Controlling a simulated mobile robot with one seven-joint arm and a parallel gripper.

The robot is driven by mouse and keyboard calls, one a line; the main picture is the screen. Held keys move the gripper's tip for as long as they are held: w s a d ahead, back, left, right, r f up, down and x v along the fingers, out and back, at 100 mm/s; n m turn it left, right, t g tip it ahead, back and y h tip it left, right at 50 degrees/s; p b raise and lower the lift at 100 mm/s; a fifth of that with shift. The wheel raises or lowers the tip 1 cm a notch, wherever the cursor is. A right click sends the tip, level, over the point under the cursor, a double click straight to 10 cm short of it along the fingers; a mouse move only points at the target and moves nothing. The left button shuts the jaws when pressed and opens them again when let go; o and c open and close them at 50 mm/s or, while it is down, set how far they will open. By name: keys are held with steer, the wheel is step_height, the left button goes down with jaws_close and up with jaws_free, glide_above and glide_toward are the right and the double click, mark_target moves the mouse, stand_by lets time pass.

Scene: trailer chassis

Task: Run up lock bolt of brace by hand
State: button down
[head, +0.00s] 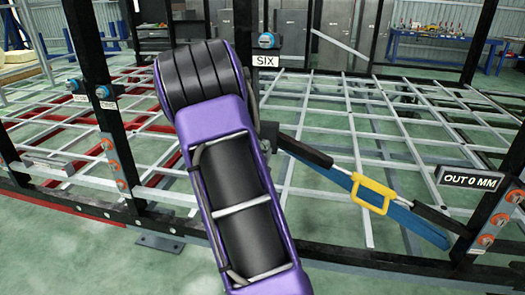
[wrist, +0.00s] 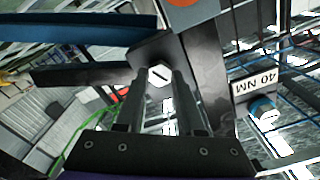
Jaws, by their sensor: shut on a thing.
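The brace (head: 305,151) runs diagonally in the head view, from a dark bracket on the post behind my arm down to the right post. It has a yellow handle (head: 373,194) and a blue lower part. A sign (head: 469,180) beside it reads "OUT 0 MM". In the wrist view the lock bolt (wrist: 157,76) shows a pale hex head with a dark line, on a dark block. My gripper (wrist: 160,84) has its fingers on either side of the head and is shut on it. In the head view my purple arm hides the gripper and bolt.
Blue-capped devices sit on the posts, one above a "SIX" label (head: 265,61); the wrist view shows one (wrist: 264,109) by a "40 NM" label (wrist: 256,86). Dark posts with orange discs (head: 486,240) stand at both sides. A pale chassis grid (head: 330,110) lies behind.

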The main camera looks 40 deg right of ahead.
steer(key=shift+a+f, duration=0.1)
steer(key=c, duration=0.5)
jaws_free()
steer(key=shift+s, duration=0.1)
steer(key=p+v, duration=1)
steer(key=v, duration=0.7)
steer(key=shift+a, duration=0.2)
